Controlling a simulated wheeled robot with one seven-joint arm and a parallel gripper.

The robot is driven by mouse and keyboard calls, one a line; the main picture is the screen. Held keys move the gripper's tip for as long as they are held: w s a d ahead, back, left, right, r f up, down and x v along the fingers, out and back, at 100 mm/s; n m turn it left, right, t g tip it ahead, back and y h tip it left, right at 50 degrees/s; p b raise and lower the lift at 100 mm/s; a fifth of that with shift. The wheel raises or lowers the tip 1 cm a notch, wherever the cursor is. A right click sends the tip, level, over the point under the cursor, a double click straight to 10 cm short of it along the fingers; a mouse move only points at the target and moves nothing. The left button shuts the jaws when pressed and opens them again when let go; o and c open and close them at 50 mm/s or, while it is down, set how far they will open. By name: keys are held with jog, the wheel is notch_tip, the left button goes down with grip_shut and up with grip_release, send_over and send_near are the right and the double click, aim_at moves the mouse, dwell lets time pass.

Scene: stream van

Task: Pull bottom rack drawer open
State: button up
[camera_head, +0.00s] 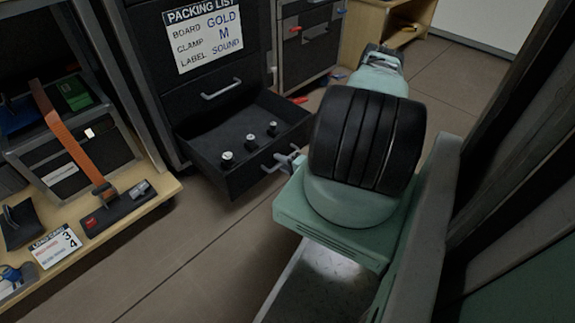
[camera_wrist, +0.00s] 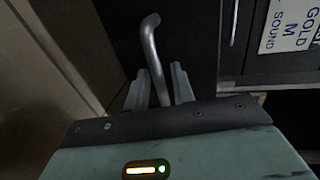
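The black rack (camera_head: 205,70) carries a packing list sign. Its bottom drawer (camera_head: 240,183) stands pulled out, with its open top showing three small silver knobs (camera_head: 250,139) inside. The drawer's metal handle (camera_head: 270,164) is on its front face. My gripper (camera_head: 294,159) is at the right part of this handle. In the wrist view the bent silver handle (camera_wrist: 150,42) runs down between the two grey fingers of my gripper (camera_wrist: 160,85), which look closed on it. The handle's lower end is hidden behind the gripper body.
A wooden bench (camera_head: 150,205) with a strapped case (camera_head: 75,160) and small tools stands left of the drawer. Another drawer unit (camera_head: 308,45) with red handles stands behind. Brown floor (camera_head: 190,250) is clear in front of the drawer.

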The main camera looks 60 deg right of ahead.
jog(key=p+v, duration=0.5)
jog(key=v, duration=1.2)
jog(key=shift+s+p, duration=0.2)
jog(key=shift+p, duration=0.2)
jog(key=shift+a, duration=0.1)
